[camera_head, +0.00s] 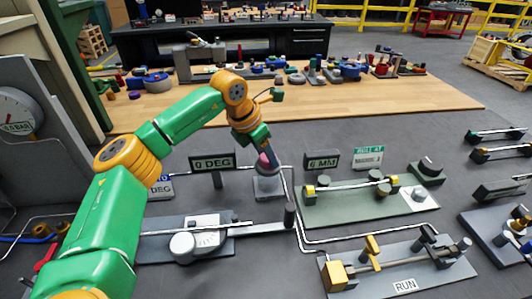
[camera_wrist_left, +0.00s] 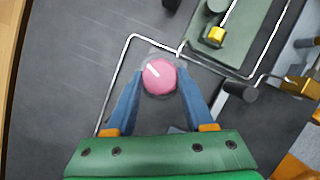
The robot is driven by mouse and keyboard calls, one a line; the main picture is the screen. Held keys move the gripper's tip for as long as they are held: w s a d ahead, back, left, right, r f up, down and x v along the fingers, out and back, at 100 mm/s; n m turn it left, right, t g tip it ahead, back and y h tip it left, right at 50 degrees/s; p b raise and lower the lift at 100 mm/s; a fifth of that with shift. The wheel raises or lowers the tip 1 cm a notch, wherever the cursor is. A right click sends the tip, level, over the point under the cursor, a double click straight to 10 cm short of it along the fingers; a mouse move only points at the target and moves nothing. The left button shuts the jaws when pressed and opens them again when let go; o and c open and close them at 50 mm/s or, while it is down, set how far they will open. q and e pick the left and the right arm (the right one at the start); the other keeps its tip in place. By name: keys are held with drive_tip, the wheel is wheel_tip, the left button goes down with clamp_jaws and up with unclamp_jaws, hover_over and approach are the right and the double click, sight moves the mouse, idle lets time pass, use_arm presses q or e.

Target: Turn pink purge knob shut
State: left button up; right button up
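The pink purge knob (camera_head: 265,165) sits on a small grey block (camera_head: 268,187) in the middle of the grey surface. My left gripper (camera_head: 262,147) reaches down over it from above and partly hides it. In the left wrist view the round pink knob (camera_wrist_left: 160,78) has a white pointer mark slanting to the upper left. The blue fingers of my left gripper (camera_wrist_left: 160,70) are spread, one on each side of the knob. They look open with a narrow gap; contact is not clear. My right gripper is not in view.
A "0 DEG" display (camera_head: 212,163) stands left of the knob, a "6 MM" display (camera_head: 322,162) right of it. A green plate with a rod (camera_head: 350,211) lies to the right, a dial fixture (camera_head: 190,240) in front. White piping (camera_head: 300,225) runs beside the knob's block.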

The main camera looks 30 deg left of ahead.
use_arm(q)
clamp_jaws()
drive_tip(key=n, duration=0.1)
drive_tip(key=n+y+b, duration=0.1)
drive_tip(key=shift+d+f+n+t, duration=0.1)
drive_tip(key=shift+d+n+t, duration=0.05)
drive_tip(key=shift+n+t, duration=0.15)
drive_tip(key=shift+n+y, duration=0.3)
drive_tip(key=shift+n, duration=0.6)
drive_tip(key=o, duration=0.8)
unclamp_jaws()
drive_tip(key=b+v, duration=0.1)
drive_tip(key=v, duration=0.6)
drive_tip(key=shift+b, duration=0.35)
